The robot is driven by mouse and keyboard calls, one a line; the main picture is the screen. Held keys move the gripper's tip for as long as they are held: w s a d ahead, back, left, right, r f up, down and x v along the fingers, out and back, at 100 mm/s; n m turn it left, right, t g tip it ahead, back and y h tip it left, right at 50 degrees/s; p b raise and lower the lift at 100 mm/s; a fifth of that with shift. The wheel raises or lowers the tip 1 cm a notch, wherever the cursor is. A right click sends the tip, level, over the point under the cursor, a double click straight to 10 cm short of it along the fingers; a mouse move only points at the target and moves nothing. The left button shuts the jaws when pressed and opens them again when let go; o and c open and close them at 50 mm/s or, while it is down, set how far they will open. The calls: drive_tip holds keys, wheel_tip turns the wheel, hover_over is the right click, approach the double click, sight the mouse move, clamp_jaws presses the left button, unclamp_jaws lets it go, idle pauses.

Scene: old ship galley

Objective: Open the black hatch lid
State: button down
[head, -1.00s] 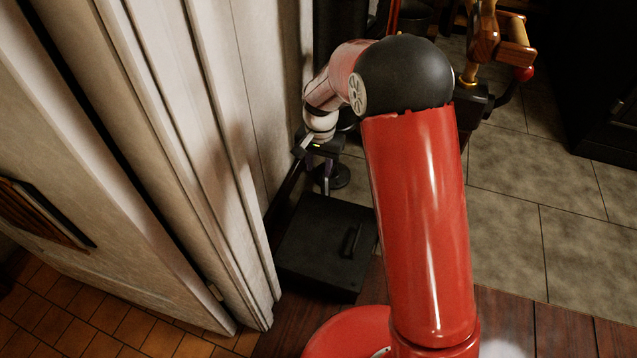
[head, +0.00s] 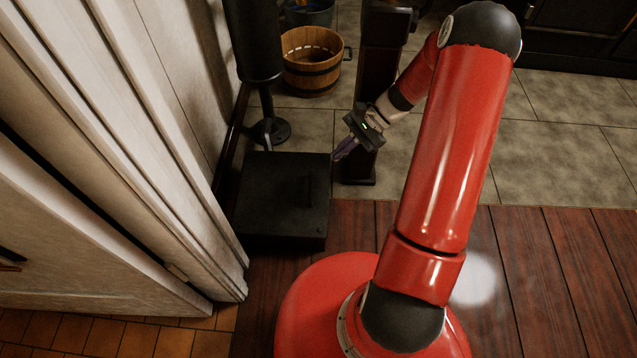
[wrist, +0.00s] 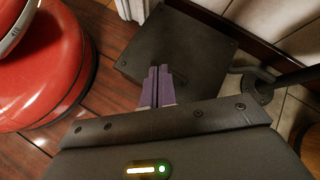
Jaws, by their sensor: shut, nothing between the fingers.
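The black hatch lid (head: 270,205) lies flat and closed on the floor beside the pale wall in the head view. A dark raised handle (head: 308,190) shows near its right side. The lid (wrist: 200,50) also shows at the top of the wrist view. My gripper (head: 338,156) is above and just right of the lid's far right corner, apart from it.
A pale panelled wall and door frame (head: 180,170) stand close left of the lid. A black stand (head: 272,130) is behind it. A dark post (head: 385,60) and a wooden bucket (head: 312,62) are farther back. Wooden planks (head: 520,270) at right are clear.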

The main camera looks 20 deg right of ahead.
sight(319, 184)
drive_tip(key=d+f+m+t+y+b, duration=0.1)
drive_tip(key=d+f+m+t+y, duration=0.2)
drive_tip(key=f, duration=0.5)
drive_tip(key=d+f+m+t+y+b, duration=0.1)
drive_tip(key=f+m+t+y, duration=0.15)
drive_tip(key=f+m, duration=0.45)
drive_tip(key=shift+n+t, duration=0.45)
drive_tip(key=shift+n, duration=0.15)
drive_tip(key=x, duration=0.3)
drive_tip(key=f+x, duration=0.1)
drive_tip(key=x, duration=0.2)
drive_tip(key=b+x, duration=0.1)
drive_tip(key=x, duration=0.3)
drive_tip(key=shift+w+d+f, duration=0.2)
drive_tip(key=shift+w, duration=0.25)
drive_tip(key=shift+r, duration=0.1)
